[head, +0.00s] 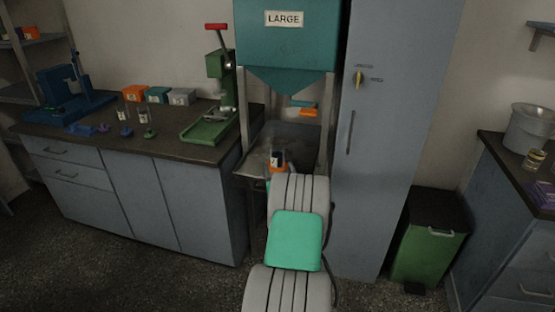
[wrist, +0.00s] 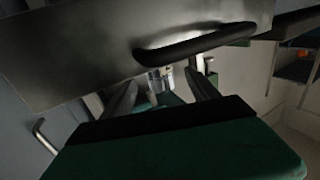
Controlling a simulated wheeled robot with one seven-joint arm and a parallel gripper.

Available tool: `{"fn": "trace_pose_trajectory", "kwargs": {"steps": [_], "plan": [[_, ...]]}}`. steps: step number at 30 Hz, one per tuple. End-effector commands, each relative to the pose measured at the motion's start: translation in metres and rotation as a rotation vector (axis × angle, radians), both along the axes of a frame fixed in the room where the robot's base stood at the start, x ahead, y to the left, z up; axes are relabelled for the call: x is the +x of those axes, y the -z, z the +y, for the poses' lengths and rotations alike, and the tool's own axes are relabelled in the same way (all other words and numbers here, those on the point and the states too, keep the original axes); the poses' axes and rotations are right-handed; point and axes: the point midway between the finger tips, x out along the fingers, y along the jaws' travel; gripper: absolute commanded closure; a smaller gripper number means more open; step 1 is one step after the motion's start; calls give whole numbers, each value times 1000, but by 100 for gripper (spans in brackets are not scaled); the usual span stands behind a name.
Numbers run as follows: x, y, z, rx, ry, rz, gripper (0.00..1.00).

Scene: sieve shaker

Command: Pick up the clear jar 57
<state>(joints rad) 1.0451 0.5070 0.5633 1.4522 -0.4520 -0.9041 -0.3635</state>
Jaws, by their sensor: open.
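In the wrist view, my gripper (wrist: 166,92) is open, with one finger on each side of the middle. A small clear or shiny jar-like thing (wrist: 160,80) shows between and beyond the fingers. It is partly hidden by a metal panel above it, and no number can be read. I cannot tell whether the fingers touch it. In the head view, my arm reaches to the bay under the teal hopper, and my fingertips cannot be made out. Two small clear jars (head: 122,112) (head: 143,116) stand on the left counter, their labels too small to read.
A grey metal panel with a black handle (wrist: 195,40) hangs close over my gripper. The teal hopper (head: 290,50) marked LARGE stands above the bay, beside a tall grey cabinet (head: 385,130). A green press (head: 212,125) is left. Another jar (head: 534,159) stands on the right counter.

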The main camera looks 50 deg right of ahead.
Motion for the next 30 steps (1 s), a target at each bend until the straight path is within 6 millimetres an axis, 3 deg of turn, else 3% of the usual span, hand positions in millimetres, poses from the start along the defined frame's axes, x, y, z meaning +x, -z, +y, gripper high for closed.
{"fn": "trace_pose_trajectory", "kwargs": {"steps": [10,18,30], "plan": [[37,0,-43,1,-2,2,31],[42,0,-47,2,-1,2,31],[42,-1,-47,2,-2,2,63]]}}
